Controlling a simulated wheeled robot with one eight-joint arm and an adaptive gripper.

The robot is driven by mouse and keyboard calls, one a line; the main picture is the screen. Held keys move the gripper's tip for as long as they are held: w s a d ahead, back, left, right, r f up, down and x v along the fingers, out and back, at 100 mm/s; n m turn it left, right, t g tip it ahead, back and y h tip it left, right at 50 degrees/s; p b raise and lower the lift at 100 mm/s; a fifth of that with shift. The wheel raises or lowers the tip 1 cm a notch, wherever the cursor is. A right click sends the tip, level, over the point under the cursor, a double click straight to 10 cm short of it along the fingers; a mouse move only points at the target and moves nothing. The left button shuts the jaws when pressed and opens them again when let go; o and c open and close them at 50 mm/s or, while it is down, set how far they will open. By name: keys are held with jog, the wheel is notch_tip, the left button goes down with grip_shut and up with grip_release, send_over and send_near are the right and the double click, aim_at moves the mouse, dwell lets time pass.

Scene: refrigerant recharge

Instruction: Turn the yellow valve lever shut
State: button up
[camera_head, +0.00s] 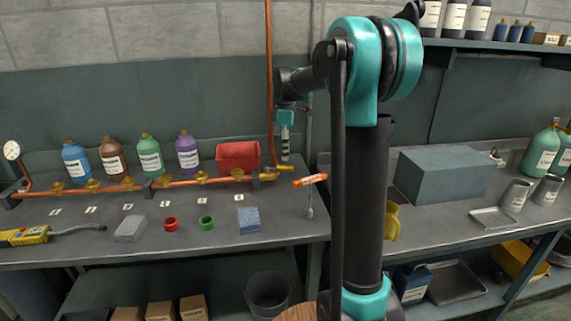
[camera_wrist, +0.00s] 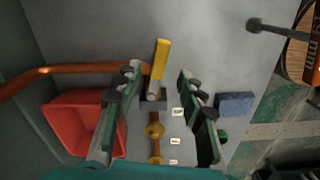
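The yellow valve lever (camera_wrist: 161,60) shows in the wrist view, sticking out from the end of the copper pipe (camera_wrist: 154,117). In the camera_head view it is a small yellow piece (camera_head: 285,168) at the right end of the pipe run, just right of the red bin. My gripper (camera_wrist: 159,72) is open, with one finger on each side of the lever and visible gaps between. In the camera_head view my gripper (camera_head: 285,152) points down just above the pipe end; its fingers are small there. Whether the fingertips reach down to lever height, I cannot tell.
A red bin (camera_head: 238,156) stands close to the left of the valve. Brass fittings line the copper pipe (camera_head: 108,188), with several coloured bottles behind. A blue sponge (camera_head: 248,219) and a green ring (camera_head: 206,223) lie in front. An orange labelled piece (camera_head: 311,181) shows right of the lever.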

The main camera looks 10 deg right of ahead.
aim_at(286, 167)
jog(key=shift+f, duration=2.8)
jog(key=shift+c, duration=0.3)
grip_shut()
